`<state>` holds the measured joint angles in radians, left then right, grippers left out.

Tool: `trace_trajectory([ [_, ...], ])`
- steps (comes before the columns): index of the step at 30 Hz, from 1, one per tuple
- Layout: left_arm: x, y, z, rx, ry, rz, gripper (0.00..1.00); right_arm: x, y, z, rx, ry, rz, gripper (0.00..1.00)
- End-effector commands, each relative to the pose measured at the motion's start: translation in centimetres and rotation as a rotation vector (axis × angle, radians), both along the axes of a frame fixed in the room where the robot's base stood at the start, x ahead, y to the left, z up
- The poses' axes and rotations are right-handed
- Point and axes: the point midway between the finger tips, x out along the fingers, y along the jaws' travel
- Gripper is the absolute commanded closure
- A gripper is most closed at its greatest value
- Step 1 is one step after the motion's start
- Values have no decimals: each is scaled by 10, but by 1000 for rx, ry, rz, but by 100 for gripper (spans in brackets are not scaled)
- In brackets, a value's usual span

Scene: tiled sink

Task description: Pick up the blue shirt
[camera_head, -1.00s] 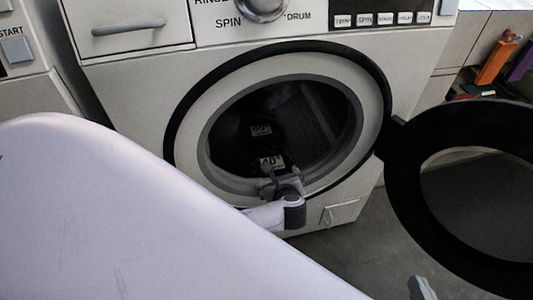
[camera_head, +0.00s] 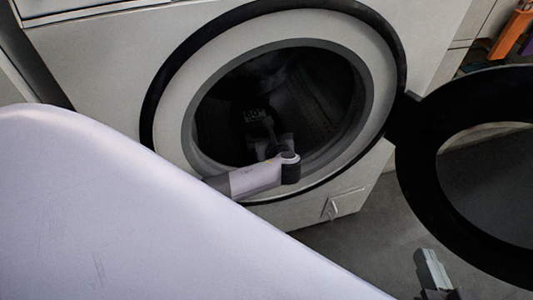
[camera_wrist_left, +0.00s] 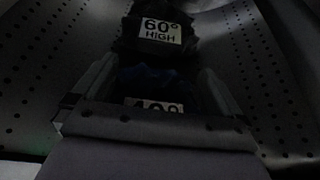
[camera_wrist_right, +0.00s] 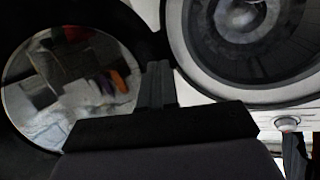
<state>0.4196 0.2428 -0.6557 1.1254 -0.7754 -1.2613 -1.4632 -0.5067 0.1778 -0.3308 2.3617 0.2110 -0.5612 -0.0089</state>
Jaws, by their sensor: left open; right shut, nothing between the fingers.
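A dark blue cloth bundle (camera_wrist_left: 150,78), likely the blue shirt, lies inside the washer drum with a partly hidden "40°" label. A darker bundle (camera_wrist_left: 128,42) labelled "60° HIGH" lies beyond it. My left gripper (camera_head: 260,124) reaches through the round door opening. It is open, and in the left wrist view its fingers stand on either side of the blue bundle; whether they touch it is unclear. My right gripper (camera_head: 428,262) is shut and empty, low at the right, outside the machine; it also shows in the right wrist view (camera_wrist_right: 157,80).
The washing machine (camera_head: 90,70) has a pale ring (camera_head: 175,120) around its opening. Its black door (camera_head: 415,185) stands open at the right. A pale, smooth surface (camera_head: 120,220) fills the lower left. Grey floor (camera_head: 370,235) is clear below the machine.

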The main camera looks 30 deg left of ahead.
Motion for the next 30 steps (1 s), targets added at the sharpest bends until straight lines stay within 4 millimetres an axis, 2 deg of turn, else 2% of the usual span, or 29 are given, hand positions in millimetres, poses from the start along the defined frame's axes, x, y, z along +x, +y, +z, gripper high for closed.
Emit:
trace_trajectory([
  [1, 4, 6, -6, 1, -1, 2, 0, -1, -3, -5, -13, -18, -4, 100],
  [4, 10, 12, -8, 1, 0, 1, 0, -2, -6, -3, -33, -42, -10, 100],
  [13, 12, 14, -7, 0, 0, 0, 0, -2, -7, 0, -43, -55, -13, 100],
  [19, 11, 14, -7, 0, 0, 0, 65, -2, -7, 0, -42, -53, -13, 100],
  [20, 12, 14, -6, 0, -1, 0, 69, -2, -7, 0, -42, -53, -13, 100],
  [30, 12, 14, -2, 0, -2, -1, 69, -2, -6, 3, -37, -47, -10, 100],
])
